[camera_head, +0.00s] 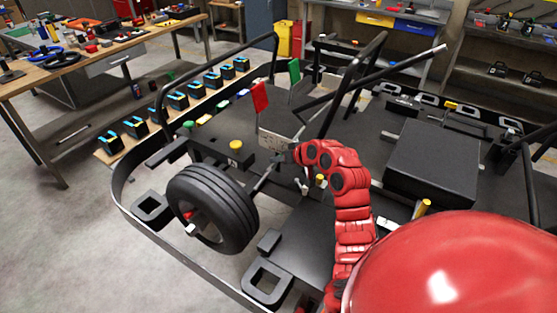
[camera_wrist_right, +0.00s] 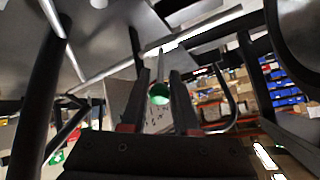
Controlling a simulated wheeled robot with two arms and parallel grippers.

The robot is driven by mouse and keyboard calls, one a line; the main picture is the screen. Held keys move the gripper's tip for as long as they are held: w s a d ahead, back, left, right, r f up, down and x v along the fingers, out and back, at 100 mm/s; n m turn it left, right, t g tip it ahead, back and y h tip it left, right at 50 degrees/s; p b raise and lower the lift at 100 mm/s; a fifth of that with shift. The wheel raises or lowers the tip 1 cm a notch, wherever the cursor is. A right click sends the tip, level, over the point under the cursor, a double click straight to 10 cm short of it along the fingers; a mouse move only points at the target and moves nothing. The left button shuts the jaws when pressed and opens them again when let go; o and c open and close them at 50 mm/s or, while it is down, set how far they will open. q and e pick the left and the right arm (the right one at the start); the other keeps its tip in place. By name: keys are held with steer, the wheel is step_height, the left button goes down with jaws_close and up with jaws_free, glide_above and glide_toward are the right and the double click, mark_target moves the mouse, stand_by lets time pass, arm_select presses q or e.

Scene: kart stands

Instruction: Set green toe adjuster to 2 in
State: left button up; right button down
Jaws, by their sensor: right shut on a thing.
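My right gripper (camera_head: 295,152) reaches into the front of the black kart frame, beside a light grey plate (camera_head: 274,138). In the right wrist view, the two dark fingers of my right gripper (camera_wrist_right: 157,86) stand on either side of a round green piece (camera_wrist_right: 158,94), which appears to be the green toe adjuster, and are shut on it. A thin rod runs up from this piece. In the head view the green piece is hidden at the gripper, and no scale reading is legible. My left gripper is in neither view.
The front wheel (camera_head: 212,207) is left of my right arm. A red pedal (camera_head: 260,97) and a green pedal (camera_head: 294,70) stand just beyond the plate. Black bars (camera_head: 352,85) cross above the kart floor. A wooden workbench (camera_head: 100,58) stands at the back left.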

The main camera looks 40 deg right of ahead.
stand_by(0.3)
steer(key=c, duration=1)
jaws_free()
steer(key=shift+s+d, duration=0.1)
steer(key=shift+s+r, duration=0.15)
steer(key=shift+b+v, duration=1.4)
steer(key=shift+v, duration=7.1)
